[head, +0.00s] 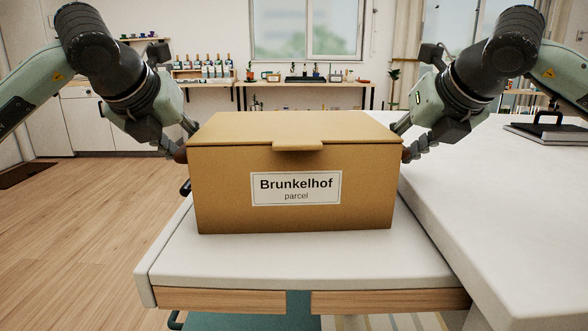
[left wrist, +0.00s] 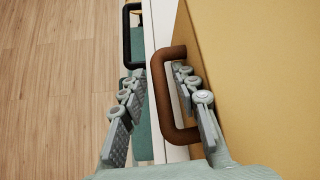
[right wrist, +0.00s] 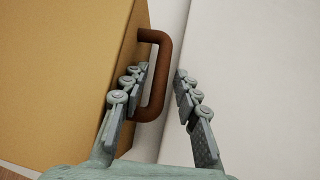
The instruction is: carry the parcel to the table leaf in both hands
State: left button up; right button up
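The closed cardboard parcel (head: 230,190), labelled Brunkelhof, sits upright on a white-topped surface with a wooden edge (head: 390,301). I cannot tell whether this surface or the larger white top at right (head: 510,210) is the table leaf. My left gripper (left wrist: 159,72) is open around the brown left handle (left wrist: 160,100), with one finger inside the loop and one outside. My right gripper (right wrist: 161,70) is open around the brown right handle (right wrist: 161,75) in the same way. In both wrist views gaps show between fingers and handle. In the head view the parcel's sides partly hide the fingertips.
A dark flat object with a handle (head: 548,132) lies on the larger white top. Open wooden floor (head: 80,220) is at left. A black bar handle (left wrist: 127,35) shows beside the supporting surface. Shelves with bottles (head: 210,70) stand far behind.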

jog(key=shift+a, duration=0.1)
pick_arm(q)
jog(key=v, duration=0.8)
pick_arm(e)
jog(key=v, duration=1.2)
